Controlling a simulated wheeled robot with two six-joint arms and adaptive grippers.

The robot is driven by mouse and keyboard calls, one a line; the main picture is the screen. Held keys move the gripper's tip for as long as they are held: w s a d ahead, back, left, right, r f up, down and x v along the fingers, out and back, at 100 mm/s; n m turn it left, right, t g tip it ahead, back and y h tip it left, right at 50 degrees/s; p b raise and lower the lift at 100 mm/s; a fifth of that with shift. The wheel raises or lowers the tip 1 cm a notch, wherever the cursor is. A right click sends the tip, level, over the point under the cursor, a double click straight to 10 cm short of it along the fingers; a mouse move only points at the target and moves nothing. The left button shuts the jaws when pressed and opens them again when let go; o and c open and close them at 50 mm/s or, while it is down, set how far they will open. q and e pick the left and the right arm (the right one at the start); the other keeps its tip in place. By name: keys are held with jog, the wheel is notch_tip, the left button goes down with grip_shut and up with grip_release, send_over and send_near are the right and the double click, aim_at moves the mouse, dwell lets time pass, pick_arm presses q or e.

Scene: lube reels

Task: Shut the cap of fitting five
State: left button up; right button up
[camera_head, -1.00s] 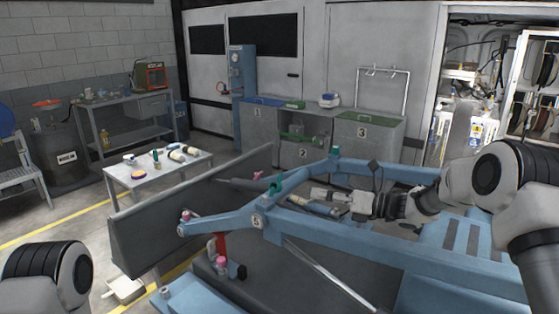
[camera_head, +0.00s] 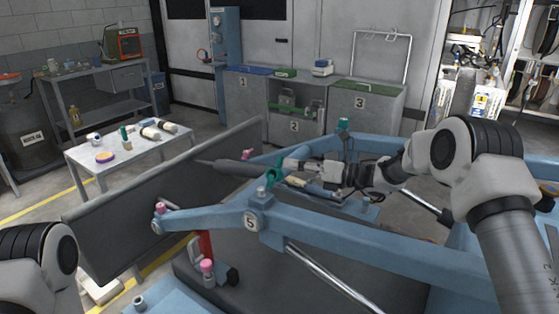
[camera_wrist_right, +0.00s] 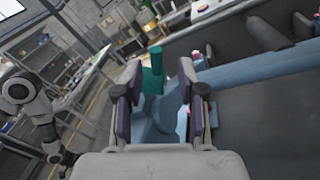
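The number 5 label (camera_head: 252,219) is on a blue frame arm near the middle of the head view. A green cap (camera_head: 272,177) stands up beside a small fitting (camera_head: 262,193) on top of this arm. My right gripper (camera_head: 284,168) is close to the cap, coming from the right. In the right wrist view my right gripper (camera_wrist_right: 160,85) is open, and the green cap (camera_wrist_right: 153,75) shows between and beyond its fingers. I cannot tell whether a finger touches it. Only part of my left arm shows; its gripper is out of view.
Another green cap (camera_head: 343,124) is on the frame behind, and pink caps (camera_head: 160,207) are at the left end and below. A dark panel (camera_head: 160,190) stands along the left. A white table (camera_head: 120,155) with small items stands farther left.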

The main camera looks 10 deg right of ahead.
aim_at(282, 161)
jog(key=x, duration=0.2)
jog(key=p+x, duration=0.1)
jog(key=x, duration=0.1)
jog(key=shift+s+a+r, duration=0.15)
jog(key=shift+s+r, duration=0.05)
jog(key=shift+r, duration=0.05)
jog(key=shift+w+f, duration=0.2)
jog(key=shift+w, duration=0.05)
jog(key=shift+s+r, duration=0.1)
jog(key=shift+s, duration=0.05)
grip_shut()
